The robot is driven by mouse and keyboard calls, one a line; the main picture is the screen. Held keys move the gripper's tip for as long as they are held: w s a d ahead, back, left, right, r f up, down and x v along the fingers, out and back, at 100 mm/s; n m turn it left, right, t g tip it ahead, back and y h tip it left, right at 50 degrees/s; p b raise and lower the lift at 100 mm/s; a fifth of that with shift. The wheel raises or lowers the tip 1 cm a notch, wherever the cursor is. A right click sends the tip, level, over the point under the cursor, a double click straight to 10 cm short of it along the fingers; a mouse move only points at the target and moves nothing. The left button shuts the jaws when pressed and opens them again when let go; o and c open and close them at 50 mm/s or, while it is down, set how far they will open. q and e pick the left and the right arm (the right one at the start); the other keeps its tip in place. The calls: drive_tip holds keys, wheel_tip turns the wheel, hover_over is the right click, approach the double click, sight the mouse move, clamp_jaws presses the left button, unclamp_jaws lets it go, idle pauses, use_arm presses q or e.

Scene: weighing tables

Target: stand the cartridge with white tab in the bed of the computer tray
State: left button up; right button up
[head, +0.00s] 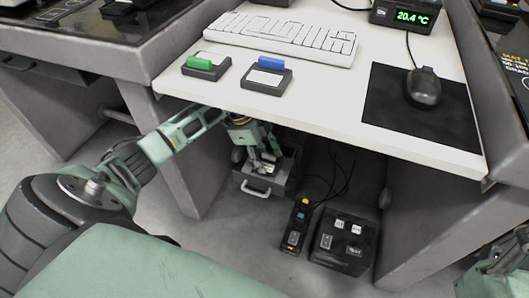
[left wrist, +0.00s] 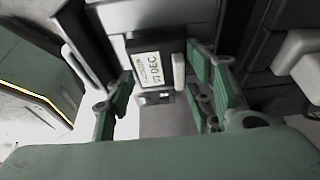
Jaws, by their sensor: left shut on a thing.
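My left gripper (head: 262,160) reaches under the white desk, above the dark computer tray (head: 257,188) with a light handle. In the left wrist view my left gripper (left wrist: 162,88) is shut on the cartridge with white tab (left wrist: 155,65), a dark block with a white date label; its white tab (left wrist: 178,71) shows at the right side. In the head view the cartridge (head: 266,167) is small and partly hidden by the fingers. I cannot tell whether it touches the bed of the tray. My right gripper is not in view.
The white desk (head: 330,105) overhangs the tray. On it lie a cartridge with green tab (head: 206,65), a cartridge with blue tab (head: 266,77), a keyboard (head: 285,35) and a mouse (head: 423,87). A power strip (head: 297,226) and a black box (head: 344,242) stand on the floor.

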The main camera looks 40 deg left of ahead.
use_arm(q)
drive_tip(key=shift+f, duration=0.45)
idle(0.5)
drive_tip(key=o, duration=1.4)
drive_tip(key=shift+c, duration=0.2)
drive_tip(key=shift+o, duration=0.6)
drive_tip(key=shift+o, duration=2.2)
